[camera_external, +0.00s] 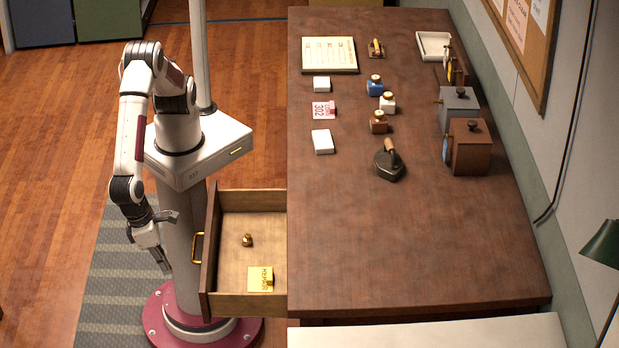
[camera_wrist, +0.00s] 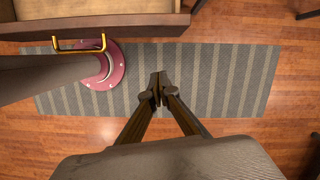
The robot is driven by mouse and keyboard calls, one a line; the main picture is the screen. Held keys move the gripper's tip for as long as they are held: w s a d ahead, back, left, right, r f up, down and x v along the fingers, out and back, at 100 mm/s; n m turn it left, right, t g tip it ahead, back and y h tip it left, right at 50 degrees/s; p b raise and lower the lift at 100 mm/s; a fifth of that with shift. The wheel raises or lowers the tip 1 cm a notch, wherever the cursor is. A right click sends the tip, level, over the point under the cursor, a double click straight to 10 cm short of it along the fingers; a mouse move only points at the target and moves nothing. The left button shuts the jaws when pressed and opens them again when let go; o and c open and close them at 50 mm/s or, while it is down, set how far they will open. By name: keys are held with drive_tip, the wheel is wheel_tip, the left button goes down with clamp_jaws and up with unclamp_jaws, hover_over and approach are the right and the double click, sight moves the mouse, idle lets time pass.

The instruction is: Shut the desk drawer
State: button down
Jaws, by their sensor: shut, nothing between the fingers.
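The desk drawer (camera_external: 245,306) stands pulled out from the left side of the wooden desk (camera_external: 430,240). Its front panel faces left and carries a brass handle (camera_external: 197,248). Inside lie a small brass object (camera_external: 247,240) and a yellow tag (camera_external: 260,279) with lettering. My gripper (camera_external: 166,266) points down, left of the drawer front and apart from it. In the wrist view my gripper (camera_wrist: 159,90) has its fingertips together with nothing between them. The drawer front (camera_wrist: 130,26) and handle (camera_wrist: 80,46) show there at the upper left, away from the fingertips.
A striped grey mat (camera_external: 110,290) lies on the wooden floor below my gripper. On the desktop are a flat iron (camera_external: 390,162), small bottles (camera_external: 375,85), white blocks (camera_external: 322,142) and boxes (camera_external: 469,147). A pale surface (camera_external: 430,334) borders the desk's near edge.

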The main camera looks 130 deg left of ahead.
drive_tip(key=shift+w+d+r+m, duration=0.1)
drive_tip(key=shift+w+r+m, duration=0.1)
drive_tip(key=shift+m, duration=0.4)
drive_tip(key=shift+w+d+r+m, duration=0.1)
drive_tip(key=shift+w+m, duration=0.05)
drive_tip(key=shift+m, duration=0.45)
drive_tip(key=shift+f, duration=0.2)
drive_tip(key=w+a+f, duration=0.4)
drive_tip(key=f, duration=0.5)
drive_tip(key=shift+w+a+f, duration=0.2)
drive_tip(key=shift+w+a, duration=0.1)
drive_tip(key=w+a, duration=1.7)
drive_tip(key=shift+w+a, duration=0.3)
